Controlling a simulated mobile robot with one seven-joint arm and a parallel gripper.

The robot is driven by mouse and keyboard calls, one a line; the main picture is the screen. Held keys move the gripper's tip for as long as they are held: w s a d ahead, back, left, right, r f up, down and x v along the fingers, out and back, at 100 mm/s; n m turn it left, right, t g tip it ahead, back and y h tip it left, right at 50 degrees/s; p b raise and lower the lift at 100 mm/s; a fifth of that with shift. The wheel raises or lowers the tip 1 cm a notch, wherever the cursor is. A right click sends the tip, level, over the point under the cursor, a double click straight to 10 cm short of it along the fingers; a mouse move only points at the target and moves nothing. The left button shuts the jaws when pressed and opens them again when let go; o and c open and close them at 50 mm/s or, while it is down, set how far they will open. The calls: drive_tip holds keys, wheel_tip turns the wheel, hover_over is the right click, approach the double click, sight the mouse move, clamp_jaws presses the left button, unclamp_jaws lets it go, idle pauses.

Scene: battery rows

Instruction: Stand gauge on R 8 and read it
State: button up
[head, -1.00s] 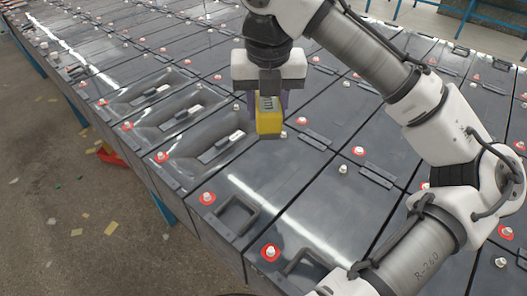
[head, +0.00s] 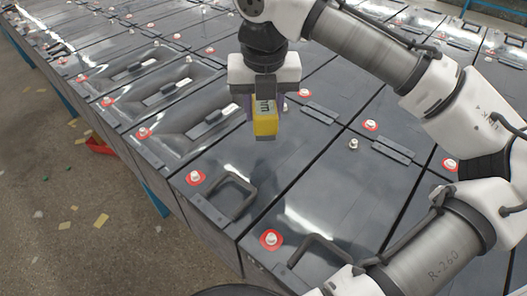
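My gripper (head: 264,108) is in the upper middle of the head view, pointing down. It is shut on the gauge (head: 265,121), a small yellow block with a dark display strip on its upper face. The gauge hangs upright above the dark grey battery tops and appears clear of them. Below and around it lies a battery lid (head: 262,165) with a black handle (head: 232,195) and a red-ringed white terminal (head: 195,178). No R 8 label can be read in this view, so I cannot tell which battery it is.
Rows of batteries fill the view, with raised handles, such as the front one (head: 318,252), and white terminals (head: 271,238) standing up. Some lids at left have sunken wells (head: 205,127). The littered floor (head: 70,225) and a red tray (head: 100,146) lie at left.

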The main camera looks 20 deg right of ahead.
sight(264, 103)
drive_tip(key=shift+f+b, duration=3.55)
drive_tip(key=shift+f, duration=0.4)
drive_tip(key=shift+f, duration=0.15)
drive_tip(key=o, duration=1.2)
drive_tip(key=shift+f, duration=0.1)
drive_tip(key=r, duration=0.4)
drive_tip(key=s+r, duration=0.1)
drive_tip(key=r, duration=0.7)
drive_tip(key=shift+s+a+r+p, duration=0.15)
drive_tip(key=shift+s+r+p, duration=0.05)
drive_tip(key=shift+p, duration=0.1)
